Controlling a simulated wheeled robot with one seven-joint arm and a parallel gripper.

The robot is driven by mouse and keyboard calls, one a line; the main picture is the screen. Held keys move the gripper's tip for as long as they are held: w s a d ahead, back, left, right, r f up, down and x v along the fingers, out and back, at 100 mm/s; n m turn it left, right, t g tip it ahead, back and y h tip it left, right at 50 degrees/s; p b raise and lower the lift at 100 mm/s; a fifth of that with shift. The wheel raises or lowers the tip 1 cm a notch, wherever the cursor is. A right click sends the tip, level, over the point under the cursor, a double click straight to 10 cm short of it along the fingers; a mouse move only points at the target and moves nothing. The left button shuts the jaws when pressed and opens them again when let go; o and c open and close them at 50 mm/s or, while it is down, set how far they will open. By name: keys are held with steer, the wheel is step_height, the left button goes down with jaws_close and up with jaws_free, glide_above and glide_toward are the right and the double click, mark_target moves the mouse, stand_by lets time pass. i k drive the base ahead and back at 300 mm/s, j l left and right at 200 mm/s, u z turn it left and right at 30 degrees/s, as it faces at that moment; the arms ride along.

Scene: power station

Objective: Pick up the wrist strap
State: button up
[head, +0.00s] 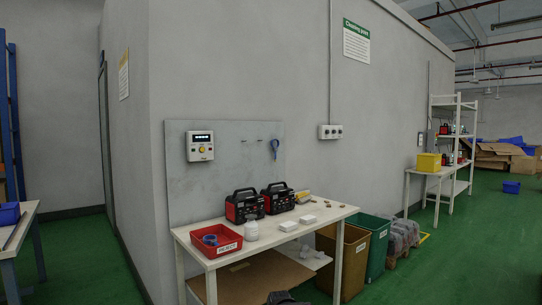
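A blue looped item (274,149) hangs from a hook on the right side of the grey back panel and looks like the wrist strap. Another small blue item (209,240) lies in the red tray (230,249) at the table's front left. It is too small to tell whether it is a strap too. A dark grey shape (288,298) at the bottom edge, in front of the table, may be my gripper. Its fingers cannot be made out, and it is well below and apart from both blue items.
The white table (325,221) holds two black-and-red units (244,206), a white jar (251,231) and white boxes. A control box (200,146) is on the panel (230,165). Brown (355,250) and green (380,240) bins stand at the table's right. Green floor is open at right.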

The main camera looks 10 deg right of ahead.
mark_target(276, 149)
steer(key=i+l+z, duration=0.15)
steer(key=i+l, duration=0.6)
